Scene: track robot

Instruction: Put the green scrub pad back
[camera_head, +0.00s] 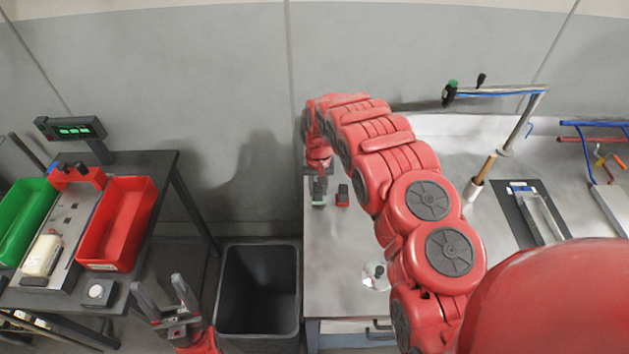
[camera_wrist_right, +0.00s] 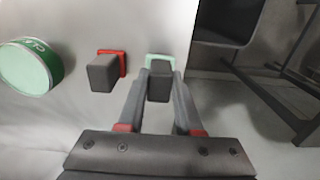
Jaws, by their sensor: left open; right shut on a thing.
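The green scrub pad, a dark grey block with a pale green rim, is between the fingers of my right gripper (camera_wrist_right: 159,78) in the right wrist view, where its rim (camera_wrist_right: 159,58) shows just past the fingertips. In the head view my right gripper (camera_head: 319,188) is shut on the green scrub pad (camera_head: 318,205) at the left edge of the grey worktable. I cannot tell whether the pad touches the table. My left gripper (camera_head: 162,290) is open and empty, low in front of the black bin's left side.
A similar dark block with a red rim (camera_head: 342,196) stands just right of the pad. The black bin (camera_head: 259,248) stands between the tables. The left table has a green bin (camera_head: 22,215) and a red bin (camera_head: 118,205).

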